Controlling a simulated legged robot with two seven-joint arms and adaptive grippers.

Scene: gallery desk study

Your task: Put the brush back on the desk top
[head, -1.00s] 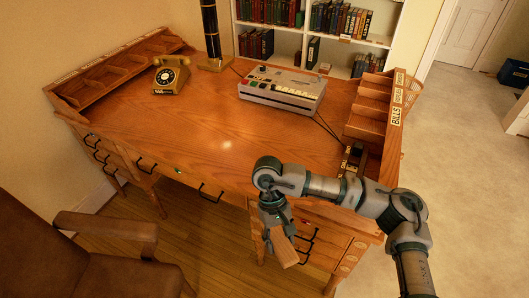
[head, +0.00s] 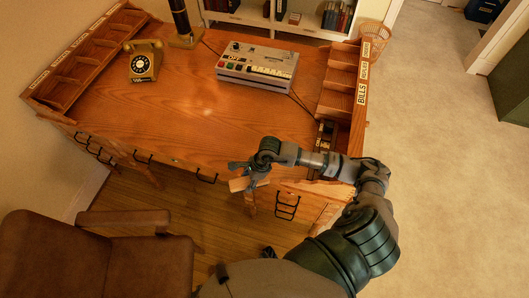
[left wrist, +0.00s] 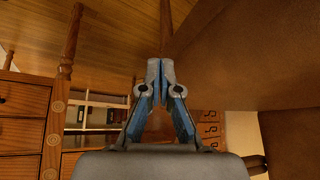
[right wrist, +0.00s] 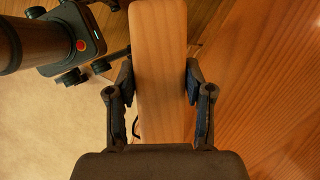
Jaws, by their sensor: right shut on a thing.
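The brush shows as a pale wooden block (right wrist: 158,70) in the right wrist view, upright between the fingers of my right gripper (right wrist: 160,85). My right gripper is shut on it. In the head view the brush (head: 240,185) and the right gripper (head: 246,173) are at the front edge of the desk, right of its middle; whether they touch the desk I cannot tell. The desk top (head: 180,115) is brown wood with a wide bare middle. My left gripper (left wrist: 160,68) shows in the left wrist view, its fingertips together and empty, low near the desk legs and chair.
Pigeonhole racks line the left (head: 85,52) and right (head: 340,80) sides. A brown leather chair (head: 90,255) stands in front at the left.

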